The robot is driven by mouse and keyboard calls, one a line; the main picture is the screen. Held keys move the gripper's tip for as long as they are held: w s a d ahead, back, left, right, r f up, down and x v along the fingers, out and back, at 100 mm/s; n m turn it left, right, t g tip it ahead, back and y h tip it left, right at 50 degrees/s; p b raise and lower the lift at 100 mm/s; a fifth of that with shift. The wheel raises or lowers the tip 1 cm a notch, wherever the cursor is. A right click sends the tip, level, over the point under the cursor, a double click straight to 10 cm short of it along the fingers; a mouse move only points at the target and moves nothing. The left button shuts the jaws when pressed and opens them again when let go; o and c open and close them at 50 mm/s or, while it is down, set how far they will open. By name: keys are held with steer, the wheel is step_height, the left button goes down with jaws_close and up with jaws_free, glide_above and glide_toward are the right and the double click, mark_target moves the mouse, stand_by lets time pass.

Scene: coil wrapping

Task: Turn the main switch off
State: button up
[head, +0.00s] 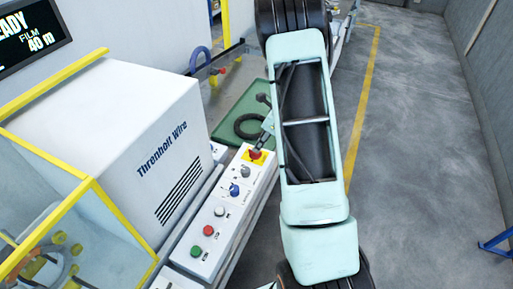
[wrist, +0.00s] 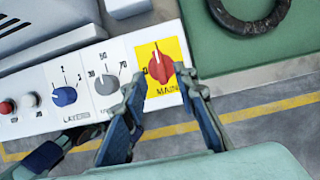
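The main switch is a red rotary knob (wrist: 160,68) on a yellow plate (wrist: 176,46) marked MAIN, at the right end of the white control panel in the wrist view. Its pale pointer line stands roughly upright in the picture; a 0 mark shows at its left. The knob also shows in the head view (head: 255,154). My gripper (wrist: 160,80) is open, with one finger at the knob's lower left and the other at its right. I cannot tell whether either finger touches it. In the head view my arm hides most of the gripper.
The panel also bears a grey dial (wrist: 106,84), a blue dial (wrist: 64,96) and several push buttons. A green tray (head: 228,120) holding a black ring (head: 250,127) lies beyond the panel. A white machine housing (head: 140,130) stands left of it.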

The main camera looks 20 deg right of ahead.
steer(key=shift+x, duration=2.15)
jaws_close()
